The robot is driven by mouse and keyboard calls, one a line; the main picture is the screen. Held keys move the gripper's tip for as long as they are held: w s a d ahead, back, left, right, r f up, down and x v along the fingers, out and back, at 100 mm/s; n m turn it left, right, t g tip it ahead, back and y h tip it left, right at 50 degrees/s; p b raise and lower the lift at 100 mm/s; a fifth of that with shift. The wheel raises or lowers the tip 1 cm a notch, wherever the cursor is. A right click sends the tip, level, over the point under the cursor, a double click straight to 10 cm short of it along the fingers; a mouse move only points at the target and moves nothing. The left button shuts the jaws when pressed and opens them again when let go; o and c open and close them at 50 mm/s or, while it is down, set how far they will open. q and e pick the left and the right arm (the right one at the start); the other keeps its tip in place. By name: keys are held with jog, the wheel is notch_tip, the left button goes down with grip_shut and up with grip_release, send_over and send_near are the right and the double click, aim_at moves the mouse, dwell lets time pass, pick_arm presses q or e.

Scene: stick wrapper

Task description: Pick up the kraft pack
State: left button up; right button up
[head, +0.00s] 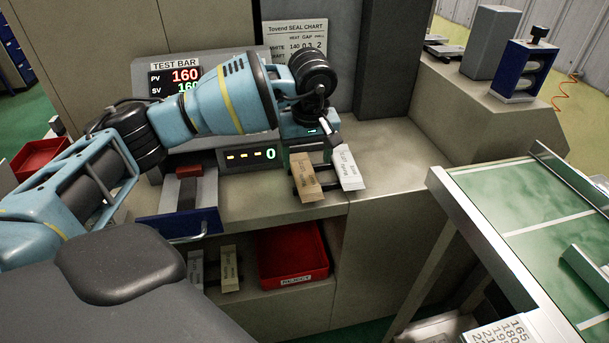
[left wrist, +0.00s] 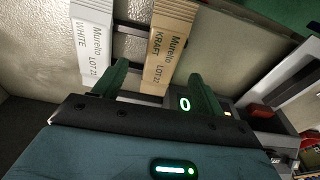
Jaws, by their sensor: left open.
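The tan kraft pack (head: 306,178) lies on dark rails on the worktop, its end pointing toward the front edge. My right gripper is not in view.
A sealer with a "TEST BAR" display (head: 176,75) stands behind my left arm. On the lower shelf are a red reject bin (head: 294,252) and two more packs (head: 229,268). A green-topped table (head: 520,200) is at right. The worktop right of the white pack is clear.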

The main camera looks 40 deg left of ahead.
aim_at(305, 172)
pick_arm(q)
jog(key=f, duration=0.2)
jog(key=a+f, duration=0.1)
jog(key=f, duration=0.1)
jog(key=shift+w+f, duration=0.15)
jog(key=shift+f, duration=0.05)
jog(key=shift+d, duration=0.1)
jog(key=c, duration=1.1)
jog(key=shift+o, duration=0.2)
jog(key=shift+r, duration=0.1)
jog(key=shift+r, duration=0.45)
jog(key=shift+s+d+r, duration=0.1)
jog(key=shift+s+r, duration=0.05)
jog(key=shift+r, duration=0.5)
jog(key=shift+s+d+r, duration=0.1)
jog(key=shift+r, duration=0.5)
jog(key=s+d+r, duration=0.1)
jog(key=s+d, duration=0.6)
jog(key=s, duration=0.6)
jog(key=shift+s+d+r+b, duration=0.15)
jog(key=shift+d+r+b, duration=0.05)
jog(key=shift+d+b, duration=0.25)
